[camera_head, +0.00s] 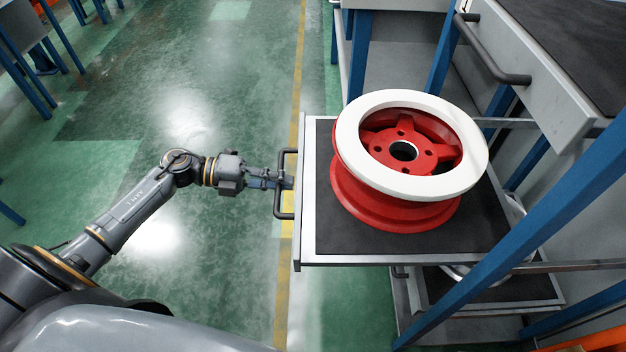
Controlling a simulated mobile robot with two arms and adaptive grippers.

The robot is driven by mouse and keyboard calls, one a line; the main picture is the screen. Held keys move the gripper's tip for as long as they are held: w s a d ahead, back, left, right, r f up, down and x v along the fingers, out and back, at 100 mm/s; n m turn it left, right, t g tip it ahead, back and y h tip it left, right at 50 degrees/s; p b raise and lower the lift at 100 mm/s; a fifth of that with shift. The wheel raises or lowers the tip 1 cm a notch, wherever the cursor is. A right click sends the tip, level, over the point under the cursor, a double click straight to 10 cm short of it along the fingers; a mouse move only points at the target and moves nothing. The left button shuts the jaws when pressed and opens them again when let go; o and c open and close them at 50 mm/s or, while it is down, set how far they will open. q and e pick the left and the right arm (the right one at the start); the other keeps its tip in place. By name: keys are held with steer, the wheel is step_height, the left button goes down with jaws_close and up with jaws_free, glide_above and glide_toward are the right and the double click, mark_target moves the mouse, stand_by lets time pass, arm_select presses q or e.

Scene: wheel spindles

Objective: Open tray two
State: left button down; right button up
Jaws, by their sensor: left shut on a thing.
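A tray (320,215) with a dark mat and light metal rim is slid out of the rack over the aisle. A red and white wheel spindle (411,146) sits on it. The tray's black handle (279,208) is on its left edge. My left gripper (284,181) is shut on this handle. The arm reaches in from the lower left. My right gripper is not in view. I cannot read any number on the trays.
The rack has blue posts (535,228). An upper tray (535,62) with a black handle is at the top right. A lower tray (530,289) shows below, partly hidden. Green floor (200,85) on the left is clear. Blue-legged tables (25,70) stand at the far left.

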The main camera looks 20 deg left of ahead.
arm_select(q)
steer(key=v, duration=0.3)
steer(key=f+v, duration=0.1)
steer(key=v, duration=0.1)
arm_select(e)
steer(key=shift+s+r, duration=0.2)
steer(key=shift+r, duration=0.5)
arm_select(q)
steer(key=c, duration=1.4)
jaws_free()
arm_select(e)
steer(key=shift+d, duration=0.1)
arm_select(q)
steer(key=v, duration=1.2)
steer(key=shift+s, duration=0.1)
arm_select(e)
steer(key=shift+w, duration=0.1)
